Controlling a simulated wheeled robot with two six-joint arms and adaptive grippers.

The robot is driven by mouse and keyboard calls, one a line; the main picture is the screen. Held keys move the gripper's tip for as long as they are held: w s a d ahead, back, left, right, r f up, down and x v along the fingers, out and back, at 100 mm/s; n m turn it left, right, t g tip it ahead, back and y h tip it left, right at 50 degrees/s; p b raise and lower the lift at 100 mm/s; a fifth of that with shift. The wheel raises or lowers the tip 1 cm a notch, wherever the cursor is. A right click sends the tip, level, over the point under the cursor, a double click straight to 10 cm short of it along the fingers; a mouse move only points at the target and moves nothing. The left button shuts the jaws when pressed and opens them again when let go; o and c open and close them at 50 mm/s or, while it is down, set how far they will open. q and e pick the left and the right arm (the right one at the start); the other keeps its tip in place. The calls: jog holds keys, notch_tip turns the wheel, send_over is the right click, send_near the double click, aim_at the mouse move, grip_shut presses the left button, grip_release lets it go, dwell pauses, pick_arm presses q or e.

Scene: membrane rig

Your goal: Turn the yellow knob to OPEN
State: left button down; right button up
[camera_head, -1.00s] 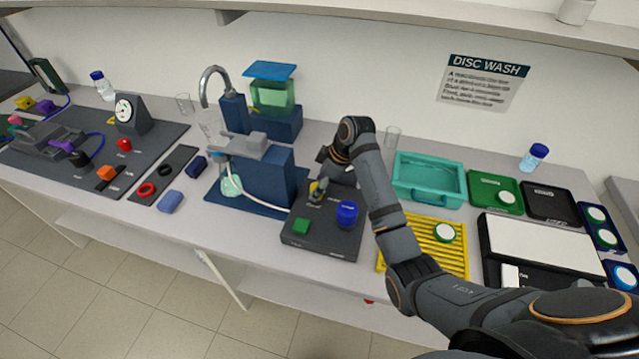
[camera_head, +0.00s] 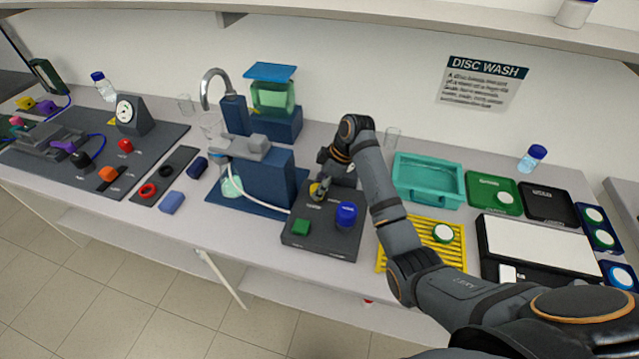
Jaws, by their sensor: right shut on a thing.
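The yellow knob (camera_head: 314,188) sits at the back of a dark control box (camera_head: 322,240) in the middle of the bench. My right gripper (camera_head: 318,191) reaches down over it and is shut on it, hiding much of the knob. The knob's markings are too small and covered to read. My left gripper is not in view.
A blue stand with a tube (camera_head: 268,180) is close on the left of the box. A yellow ribbed rack (camera_head: 447,254) and a teal tray (camera_head: 428,182) lie to the right. A dark panel with knobs (camera_head: 95,140) is at the far left.

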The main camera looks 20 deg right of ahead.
jog(key=n+g, duration=0.1)
jog(key=n, duration=0.1)
jog(key=shift+w+r+n+y+p, duration=0.1)
jog(key=shift+w+n+y+p, duration=0.05)
jog(key=shift+n+y+p, duration=0.2)
jog(key=n+g, duration=0.1)
jog(key=n, duration=0.2)
jog(key=n+g+b, duration=0.1)
jog(key=n, duration=0.1)
jog(key=n+g+b, duration=0.1)
jog(key=n, duration=0.2)
jog(key=shift+w, duration=0.2)
jog(key=n+g+h, duration=0.1)
jog(key=n+h, duration=0.1)
jog(key=n, duration=0.3)
jog(key=shift+a+b, duration=0.1)
jog(key=shift+b, duration=0.25)
jog(key=shift+w+n, duration=0.1)
jog(key=shift+n, duration=0.15)
jog(key=o, duration=1.1)
jog(key=shift+o, duration=0.2)
